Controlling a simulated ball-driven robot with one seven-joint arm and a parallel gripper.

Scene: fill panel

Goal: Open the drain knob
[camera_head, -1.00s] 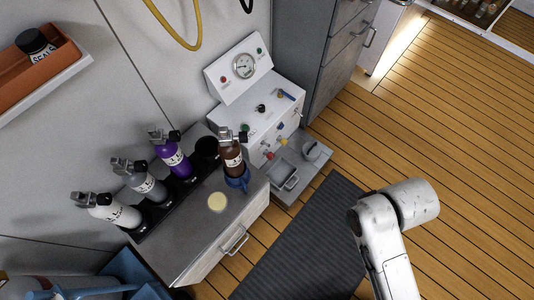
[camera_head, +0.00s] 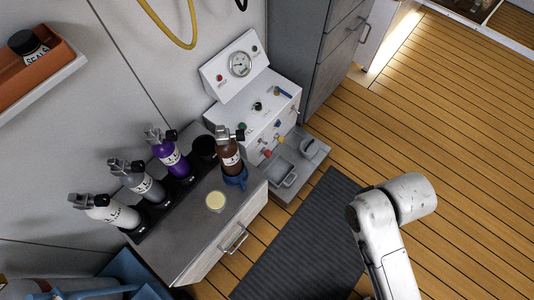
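The white fill panel (camera_head: 254,104) stands against the wall at the upper middle, with a round gauge (camera_head: 239,64) on its sloped top. A black knob (camera_head: 257,106) and a blue-handled valve (camera_head: 282,92) sit on its upper face. A red knob (camera_head: 267,154) and a yellow knob (camera_head: 280,141) stick out low on its front. I cannot read which of these is the drain knob. My arm shows at the lower right, well apart from the panel. My gripper is not in view.
A cabinet (camera_head: 190,240) left of the panel bears purple, grey, white and brown cylinders (camera_head: 228,158) and a pale yellow disc (camera_head: 216,201). A grey tray (camera_head: 284,172) lies below the panel. A dark mat (camera_head: 300,245) covers the wooden floor (camera_head: 455,130) before it; the floor at right is clear.

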